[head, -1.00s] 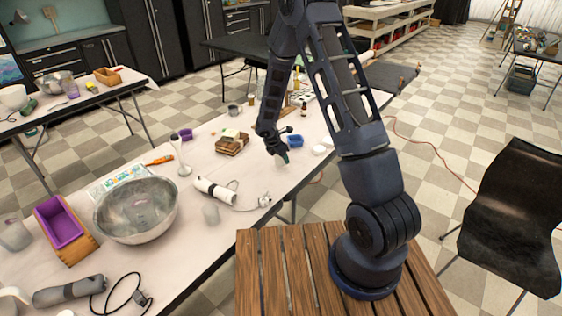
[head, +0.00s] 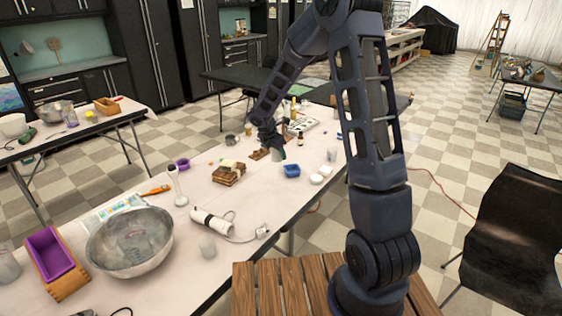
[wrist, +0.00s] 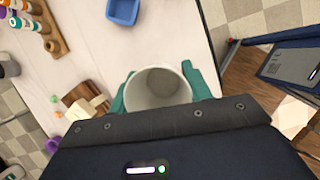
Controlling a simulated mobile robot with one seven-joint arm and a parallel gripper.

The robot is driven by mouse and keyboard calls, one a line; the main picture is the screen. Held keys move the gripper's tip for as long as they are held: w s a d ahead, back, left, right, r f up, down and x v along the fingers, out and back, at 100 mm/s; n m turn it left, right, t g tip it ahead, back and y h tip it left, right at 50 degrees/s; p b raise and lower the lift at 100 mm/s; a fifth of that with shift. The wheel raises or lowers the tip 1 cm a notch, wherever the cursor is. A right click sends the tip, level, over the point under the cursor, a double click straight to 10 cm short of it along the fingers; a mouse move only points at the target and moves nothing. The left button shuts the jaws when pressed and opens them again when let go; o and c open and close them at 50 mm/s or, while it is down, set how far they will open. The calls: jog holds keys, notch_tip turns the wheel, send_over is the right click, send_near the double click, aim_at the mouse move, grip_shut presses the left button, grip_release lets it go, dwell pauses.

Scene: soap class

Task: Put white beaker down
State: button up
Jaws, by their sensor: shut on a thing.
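The white beaker (wrist: 158,86) shows in the wrist view with its round open mouth toward the camera. My gripper (wrist: 160,92) is shut on it, with a teal finger on each side. In the head view my gripper (head: 275,148) is over the far part of the white table (head: 225,258), left of a small blue container (head: 292,170). The beaker (head: 277,156) is small there and partly hidden by the fingers. I cannot tell whether its base touches the table.
A wooden bottle rack (wrist: 50,38) stands left of the beaker in the wrist view. The blue container (wrist: 123,11) lies beyond it. Clear table surrounds the beaker.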

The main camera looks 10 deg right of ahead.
jog(key=w+d+n, duration=0.1)
jog(key=w+d, duration=0.3)
jog(key=w, duration=1.2)
jog(key=w+d+n, duration=0.1)
jog(key=w+d, duration=0.3)
jog(key=w, duration=1.3)
jog(key=shift+t, duration=0.3)
notch_tip(320, 180, down, 20)
jog(key=shift+s+d+r, duration=0.1)
jog(key=shift+s, duration=0.05)
jog(key=o, duration=0.9)
jog(key=shift+o, duration=0.2)
